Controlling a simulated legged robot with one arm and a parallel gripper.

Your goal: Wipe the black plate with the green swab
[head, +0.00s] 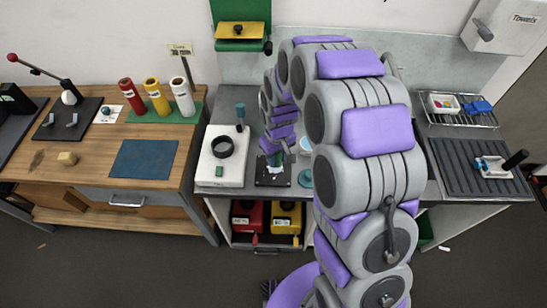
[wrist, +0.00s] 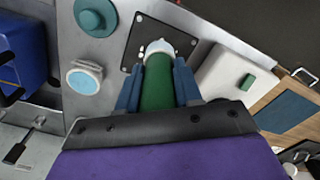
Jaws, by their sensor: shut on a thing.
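The black plate (head: 272,180) lies on the grey bench below my arm, with small bolts near its corners. It also shows at the top of the wrist view (wrist: 146,28). My gripper (wrist: 158,78) has blue fingers shut on the green swab (wrist: 158,85), one on each side of the handle. The swab's white tip is over the plate; I cannot tell whether it touches. In the head view my gripper (head: 272,154) is small and partly hidden by my arm above the plate.
A white box with a black ring (head: 222,147) stands left of the plate. A teal disc (wrist: 95,17) and a round white-rimmed dish (wrist: 84,80) lie on its other side. A wooden table (head: 100,165) with a blue mat (head: 143,158) is at left.

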